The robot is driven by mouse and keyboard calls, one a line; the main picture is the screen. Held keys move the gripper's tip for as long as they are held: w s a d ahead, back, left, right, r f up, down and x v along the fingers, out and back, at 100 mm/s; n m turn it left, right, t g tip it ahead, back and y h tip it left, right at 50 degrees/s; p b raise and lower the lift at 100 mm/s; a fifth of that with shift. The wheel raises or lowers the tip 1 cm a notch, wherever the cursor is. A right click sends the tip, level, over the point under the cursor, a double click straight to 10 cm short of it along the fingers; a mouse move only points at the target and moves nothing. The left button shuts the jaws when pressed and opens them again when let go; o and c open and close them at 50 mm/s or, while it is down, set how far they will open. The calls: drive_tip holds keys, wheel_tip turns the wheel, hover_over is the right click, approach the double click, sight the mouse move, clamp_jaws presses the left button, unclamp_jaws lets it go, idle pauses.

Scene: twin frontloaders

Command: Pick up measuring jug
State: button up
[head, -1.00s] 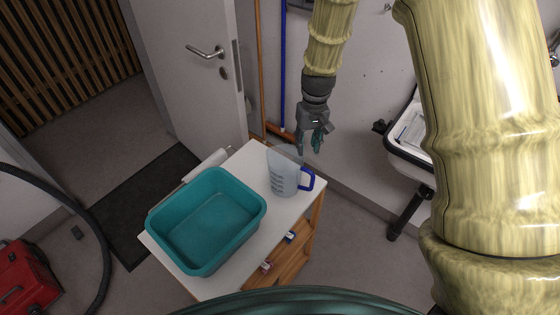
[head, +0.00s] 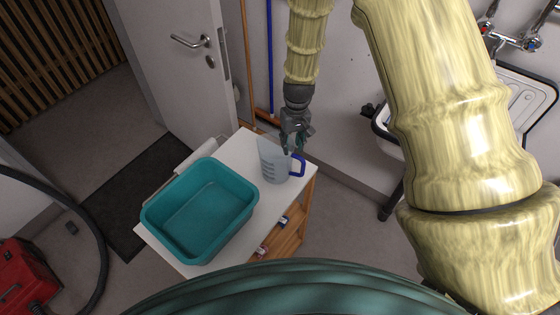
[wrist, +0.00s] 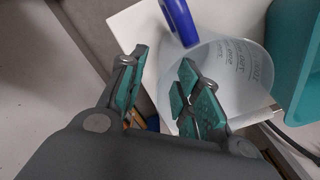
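The measuring jug (head: 273,166) is clear, with dark scale marks and a blue handle (head: 298,166) on its right side. It stands upright on the white top of a small cabinet. My gripper (head: 292,146) points down at the jug's rim, close to the handle. In the wrist view the jug (wrist: 241,65) and its blue handle (wrist: 180,20) lie beyond the fingers. My gripper (wrist: 160,85) is open there. The right finger overlaps the jug and the left finger is outside its outline. I cannot tell whether either finger touches it.
A teal tub (head: 201,210) stands on the white cabinet top (head: 236,143), left of the jug. A sink (head: 525,95) is at the right wall. A door (head: 170,70) is behind. A red machine (head: 24,278) with a black hose is at the lower left.

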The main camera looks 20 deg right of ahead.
drive_tip(key=shift+s+a+f+p, duration=0.1)
drive_tip(key=shift+a+f+p, duration=0.1)
drive_tip(key=shift+f+p, duration=0.4)
drive_tip(key=shift+f, duration=1.35)
clamp_jaws()
